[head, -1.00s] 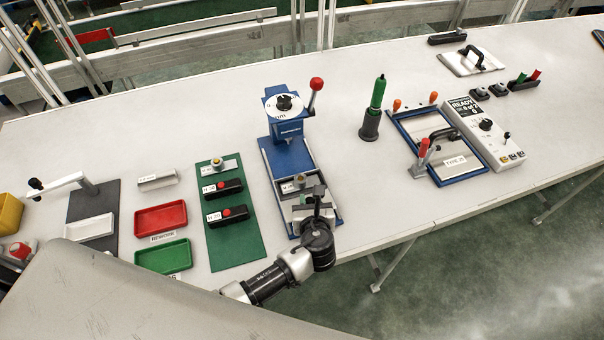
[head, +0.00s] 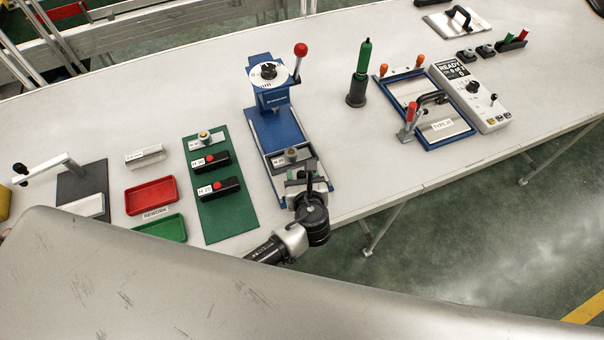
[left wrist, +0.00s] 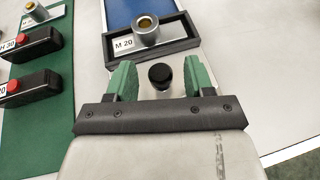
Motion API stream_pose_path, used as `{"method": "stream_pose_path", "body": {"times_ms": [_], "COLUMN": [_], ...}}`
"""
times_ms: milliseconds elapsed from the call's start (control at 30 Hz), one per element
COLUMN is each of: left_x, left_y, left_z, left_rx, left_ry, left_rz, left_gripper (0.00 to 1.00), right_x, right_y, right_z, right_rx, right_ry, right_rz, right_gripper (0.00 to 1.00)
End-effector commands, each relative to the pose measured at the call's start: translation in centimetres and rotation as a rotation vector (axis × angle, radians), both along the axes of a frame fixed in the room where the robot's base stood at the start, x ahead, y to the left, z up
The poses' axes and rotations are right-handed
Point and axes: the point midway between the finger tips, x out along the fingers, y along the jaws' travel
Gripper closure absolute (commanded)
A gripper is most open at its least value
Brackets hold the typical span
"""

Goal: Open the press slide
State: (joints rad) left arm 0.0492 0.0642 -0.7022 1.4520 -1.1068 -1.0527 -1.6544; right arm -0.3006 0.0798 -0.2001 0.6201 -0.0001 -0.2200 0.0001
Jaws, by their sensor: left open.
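The blue press (head: 272,95) stands on the table with a red-knobbed lever at its right. Its slide (head: 296,160) lies at the front end of the blue base. In the left wrist view the slide carries a dark-framed M 20 plate (left wrist: 124,43) with a metal bushing (left wrist: 147,27) on it. A black knob (left wrist: 160,75) on the slide's front shows between the green fingertips of my left gripper (left wrist: 160,82). My left gripper (head: 303,180) is open, its fingers either side of the knob with gaps. My right gripper is not in view.
A green mat (head: 222,200) with black blocks lies left of the press. Red (head: 151,195) and green (head: 160,229) trays stand further left. A green-handled tool (head: 360,75), a framed fixture (head: 445,125) and a READY box (head: 475,95) stand to the right.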

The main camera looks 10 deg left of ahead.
Motion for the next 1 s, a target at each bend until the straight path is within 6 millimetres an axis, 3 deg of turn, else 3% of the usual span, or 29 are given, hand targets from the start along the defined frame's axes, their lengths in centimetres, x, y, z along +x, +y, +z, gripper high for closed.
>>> {"method": "stream_pose_path", "body": {"times_ms": [500, 1000], "left_x": [-7.9, -8.9], "left_y": [-3.1, -3.4], "left_z": [3.3, 3.9], "left_rx": [-0.002, 0.0], "left_ry": [0.002, 0.001], "left_rz": [0.0, 0.001], "left_gripper": [0.47, 0.47], "right_x": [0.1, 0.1], "right_y": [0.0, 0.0], "right_z": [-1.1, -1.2], "right_rx": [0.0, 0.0], "right_ry": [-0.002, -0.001], "right_rz": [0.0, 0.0], "right_gripper": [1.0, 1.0]}}
